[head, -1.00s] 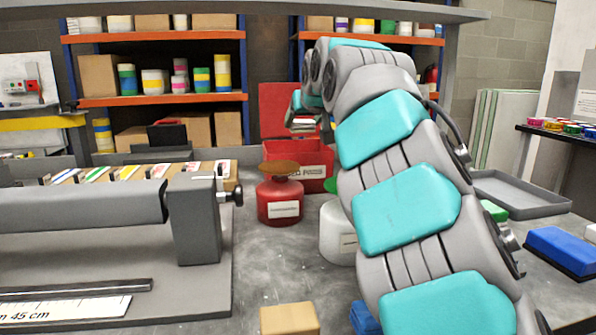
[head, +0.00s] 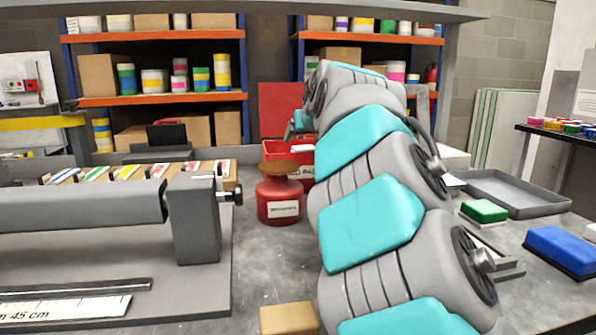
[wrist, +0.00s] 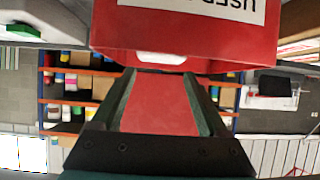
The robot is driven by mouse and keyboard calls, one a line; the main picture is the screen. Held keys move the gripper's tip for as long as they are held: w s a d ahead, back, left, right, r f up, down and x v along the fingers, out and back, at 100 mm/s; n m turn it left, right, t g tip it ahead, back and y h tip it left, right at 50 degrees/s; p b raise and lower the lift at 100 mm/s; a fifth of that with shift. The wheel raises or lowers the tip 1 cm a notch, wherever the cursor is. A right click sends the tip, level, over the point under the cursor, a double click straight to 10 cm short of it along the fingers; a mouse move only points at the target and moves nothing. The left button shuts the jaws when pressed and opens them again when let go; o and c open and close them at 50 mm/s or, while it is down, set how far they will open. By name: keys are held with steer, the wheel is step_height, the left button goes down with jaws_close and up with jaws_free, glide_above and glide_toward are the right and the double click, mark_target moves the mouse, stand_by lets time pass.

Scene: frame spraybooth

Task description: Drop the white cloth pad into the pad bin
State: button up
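The red pad bin (head: 276,149) stands at the back of the bench with its red lid (head: 280,105) raised, and my arm hides its right part. In the wrist view the bin (wrist: 110,35) fills the top, its label upside down and reading "USED". My gripper (wrist: 160,75) points at the bin opening, its two fingers apart with only red lid showing between them. The white pad (wrist: 160,57) shows as a small white strip at the bin's rim, just beyond the fingertips. I see no finger touching it. In the head view my gripper is mostly hidden.
A red can with a brown top (head: 280,195) stands just in front of the bin. A grey roller frame (head: 195,220) is at left, a cardboard-coloured block (head: 288,318) at front. A green block (head: 484,210), grey tray (head: 515,192) and blue block (head: 560,250) are at right.

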steer(key=o, duration=0.3)
steer(key=b+v, duration=0.1)
steer(key=v, duration=0.6)
steer(key=shift+s+b, duration=0.35)
steer(key=shift+s+d+r, duration=0.1)
steer(key=shift+d+r, duration=0.05)
